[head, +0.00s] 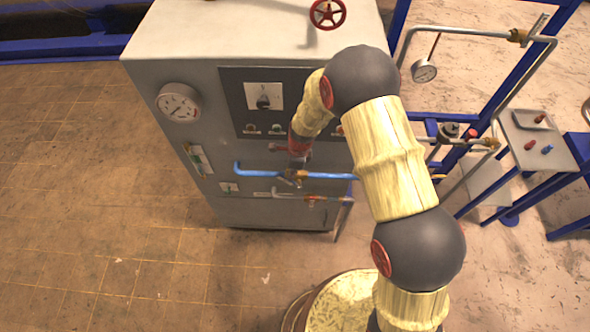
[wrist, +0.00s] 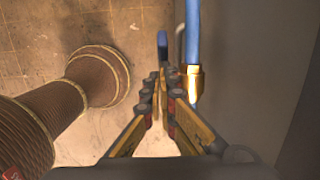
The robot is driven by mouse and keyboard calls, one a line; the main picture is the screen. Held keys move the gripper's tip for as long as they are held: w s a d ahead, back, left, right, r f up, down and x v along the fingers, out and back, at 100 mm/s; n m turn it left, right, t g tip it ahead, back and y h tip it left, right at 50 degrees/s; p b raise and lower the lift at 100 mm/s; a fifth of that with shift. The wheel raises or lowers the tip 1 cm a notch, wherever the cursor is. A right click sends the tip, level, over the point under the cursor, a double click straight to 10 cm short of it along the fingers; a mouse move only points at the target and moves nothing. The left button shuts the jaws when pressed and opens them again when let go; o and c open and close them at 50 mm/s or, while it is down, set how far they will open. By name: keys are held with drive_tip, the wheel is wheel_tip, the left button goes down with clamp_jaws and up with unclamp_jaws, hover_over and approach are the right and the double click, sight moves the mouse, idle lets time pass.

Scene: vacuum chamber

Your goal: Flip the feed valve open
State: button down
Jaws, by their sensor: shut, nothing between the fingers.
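The pipework is on the front of a grey cabinet in the head view. A blue pipe (head: 328,176) runs across it with a brass valve body (head: 289,173) at its middle. My gripper partly hides the valve in the head view.
The grey cabinet (head: 225,62) carries a round gauge (head: 179,102) and a dark control panel (head: 238,110). A red handwheel (head: 327,13) stands on top. A side table (head: 540,150) stands right; floor is clear left.

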sight(283, 177)
drive_tip(key=a, duration=0.1)
drive_tip(key=a+f, duration=0.1)
drive_tip(key=a, duration=0.1)
drive_tip(key=shift+f+p, duration=0.2)
drive_tip(key=shift+p, duration=0.1)
drive_tip(key=shift+a+f+b, duration=0.3)
drive_tip(key=shift+a+f, duration=0.25)
drive_tip(key=shift+a, duration=0.15)
drive_tip(key=shift+w+a+f+b, duration=0.1)
drive_tip(key=shift+a+f+b, duration=0.3)
drive_tip(key=shift+a+f, duration=0.35)
drive_tip(key=shift+w+a+f+b, duration=0.1)
drive_tip(key=shift+a+f+b, duration=0.35)
drive_tip(key=shift+f, duration=0.4)
drive_tip(key=shift+r, duration=0.1)
